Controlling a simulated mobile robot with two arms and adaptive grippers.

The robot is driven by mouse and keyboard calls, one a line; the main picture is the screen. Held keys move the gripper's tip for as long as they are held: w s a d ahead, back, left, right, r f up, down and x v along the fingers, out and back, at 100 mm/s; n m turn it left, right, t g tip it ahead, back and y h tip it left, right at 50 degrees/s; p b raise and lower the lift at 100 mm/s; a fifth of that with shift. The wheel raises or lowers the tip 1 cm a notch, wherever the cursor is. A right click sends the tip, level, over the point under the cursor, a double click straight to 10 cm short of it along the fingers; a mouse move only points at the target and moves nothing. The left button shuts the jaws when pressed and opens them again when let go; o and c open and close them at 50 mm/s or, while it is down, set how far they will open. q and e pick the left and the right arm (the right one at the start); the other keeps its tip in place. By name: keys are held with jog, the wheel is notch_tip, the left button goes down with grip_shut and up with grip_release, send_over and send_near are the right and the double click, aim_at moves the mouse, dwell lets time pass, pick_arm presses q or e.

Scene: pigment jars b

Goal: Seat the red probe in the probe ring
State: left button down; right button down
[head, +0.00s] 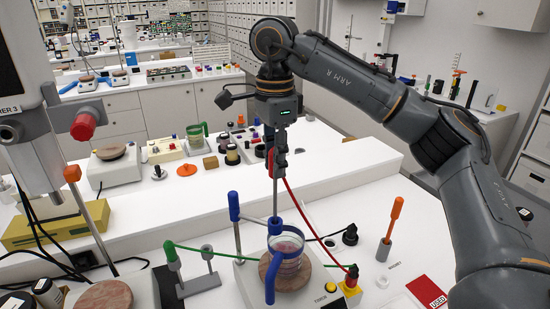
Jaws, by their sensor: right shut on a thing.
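My right gripper (276,168) points straight down and is shut on the red probe (270,155), whose red body shows partly between the dark fingers. A thin grey rod (276,198) runs down below the fingers, upright. A red cable hangs from the probe to the hotplate's right side. My left gripper is not in view.
The beaker stands on a round brown plate of the white hotplate (247,291). A green-handled probe (172,255) with a green cable stands to the left. An orange-handled tool (393,220) stands upright at right. A white raised shelf (150,210) crosses behind.

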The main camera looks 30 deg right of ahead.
aim_at(275, 207)
jog(key=shift+f+b, duration=4.05)
jog(key=shift+f, duration=1.85)
jog(key=c, duration=1.1)
grip_release()
jog(key=shift+o, duration=0.2)
notch_tip(275, 207, up, 12)
